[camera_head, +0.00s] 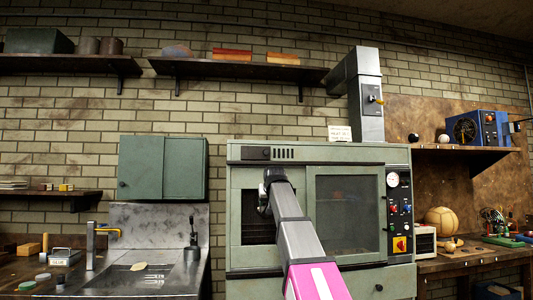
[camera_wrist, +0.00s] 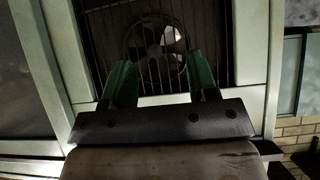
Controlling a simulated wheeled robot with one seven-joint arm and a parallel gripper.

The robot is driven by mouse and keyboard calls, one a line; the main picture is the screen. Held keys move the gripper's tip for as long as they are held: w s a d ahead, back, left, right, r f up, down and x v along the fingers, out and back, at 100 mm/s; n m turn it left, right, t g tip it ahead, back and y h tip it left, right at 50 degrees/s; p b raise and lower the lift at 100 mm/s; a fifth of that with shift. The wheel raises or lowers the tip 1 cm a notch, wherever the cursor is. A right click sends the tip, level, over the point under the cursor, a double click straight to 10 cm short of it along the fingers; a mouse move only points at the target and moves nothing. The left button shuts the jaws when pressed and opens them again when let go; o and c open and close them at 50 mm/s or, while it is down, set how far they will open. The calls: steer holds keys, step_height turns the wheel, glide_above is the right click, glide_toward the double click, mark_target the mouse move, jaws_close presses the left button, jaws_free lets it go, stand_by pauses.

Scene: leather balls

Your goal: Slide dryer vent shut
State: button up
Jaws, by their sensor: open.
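The dryer is a grey-green cabinet (camera_head: 235,270) against the brick wall. On its upper front edge is a row of dark vent slots (camera_head: 284,153). A dark plate (camera_head: 256,153) sits just left of the slots, which look uncovered. My gripper (camera_head: 268,183) is in front of the cabinet's left opening, below the plate; my arm hides part of the front. In the wrist view my gripper (camera_wrist: 160,80) is open, with two green fingers apart and nothing between them. Beyond them are a fan (camera_wrist: 155,42) and dark bars; the vent plate is not recognisable there.
A glazed window (camera_head: 347,212) is right of my arm. A gauge (camera_head: 393,179) and switches are on the right panel. A sink (camera_head: 150,275) lies left, and a bench with a leather ball (camera_head: 441,220) right.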

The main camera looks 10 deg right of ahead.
mark_target(266, 151)
steer(key=s+r+t, duration=0.2)
steer(key=r, duration=1.1)
steer(key=s+r+t, duration=0.1)
steer(key=s+r, duration=0.2)
steer(key=r, duration=1)
steer(key=x, duration=1.1)
steer(key=shift+w+r, duration=0.1)
steer(key=shift+w, duration=0.05)
jaws_close()
steer(key=d, duration=1.4)
steer(key=shift+d, duration=0.2)
steer(key=shift+c, duration=0.2)
jaws_free()
steer(key=shift+d, duration=0.15)
steer(key=shift+o, duration=0.2)
